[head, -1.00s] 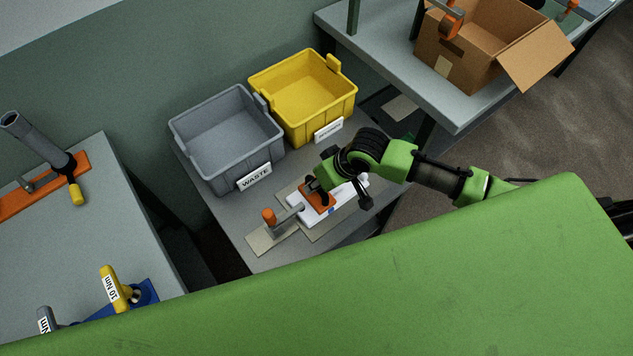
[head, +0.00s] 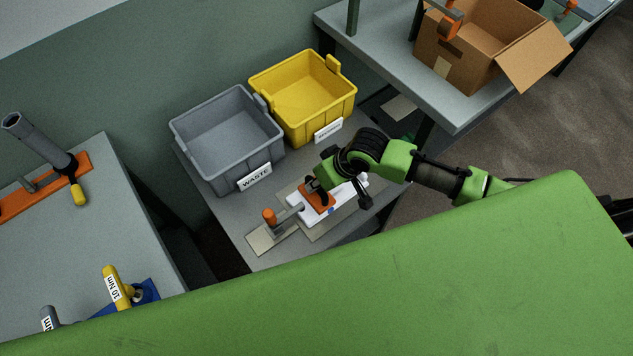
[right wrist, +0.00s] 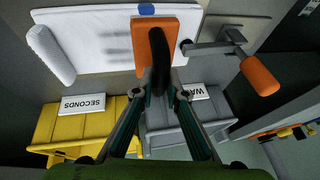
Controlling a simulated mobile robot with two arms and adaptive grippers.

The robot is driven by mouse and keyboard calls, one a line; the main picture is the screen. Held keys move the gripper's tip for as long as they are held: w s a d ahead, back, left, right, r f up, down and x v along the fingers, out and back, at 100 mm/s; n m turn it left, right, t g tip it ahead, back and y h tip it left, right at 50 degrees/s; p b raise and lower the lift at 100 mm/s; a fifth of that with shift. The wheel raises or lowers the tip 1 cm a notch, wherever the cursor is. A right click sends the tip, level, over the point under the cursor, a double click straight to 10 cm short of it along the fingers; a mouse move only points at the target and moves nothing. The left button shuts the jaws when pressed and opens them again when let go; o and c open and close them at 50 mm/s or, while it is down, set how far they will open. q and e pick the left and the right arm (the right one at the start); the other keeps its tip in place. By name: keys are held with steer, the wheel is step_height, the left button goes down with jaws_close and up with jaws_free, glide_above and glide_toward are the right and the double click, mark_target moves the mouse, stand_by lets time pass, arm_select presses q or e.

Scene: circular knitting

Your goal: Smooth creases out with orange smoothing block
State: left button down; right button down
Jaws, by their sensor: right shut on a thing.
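The orange smoothing block (right wrist: 166,30) has a dark handle and rests on the white fabric piece (right wrist: 95,38) in the right wrist view. In the head view the block (head: 319,194) sits on the white piece (head: 303,211) near its middle. My right gripper (right wrist: 160,88) is shut on the block's dark handle. A blue mark shows on the white piece beside the block, and one end of the piece is a rounded roll. My left gripper is not in view.
A clamp with an orange handle (head: 269,217) stands at the left end of the white piece. A grey waste bin (head: 190,160) and a yellow seconds bin (head: 340,105) stand behind. A cardboard box (head: 450,60) sits on the far bench. A tool bench (head: 60,240) is at left.

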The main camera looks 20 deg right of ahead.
steer(key=shift+w+d, duration=0.3)
steer(key=shift+d, duration=0.5)
steer(key=shift+w+d, duration=0.25)
steer(key=shift+d, duration=0.6)
steer(key=shift+w+d, duration=0.3)
steer(key=shift+d, duration=0.5)
steer(key=shift+a+p, duration=0.1)
steer(key=shift+p, duration=0.2)
steer(key=a, duration=0.1)
steer(key=s+a+p, duration=0.1)
steer(key=a+p, duration=0.1)
steer(key=a, duration=0.1)
steer(key=shift+s+r, duration=0.1)
steer(key=shift+s, duration=0.15)
steer(key=shift+s+a+p, duration=0.1)
steer(key=shift+a+p, duration=0.2)
steer(key=shift+p, duration=0.05)
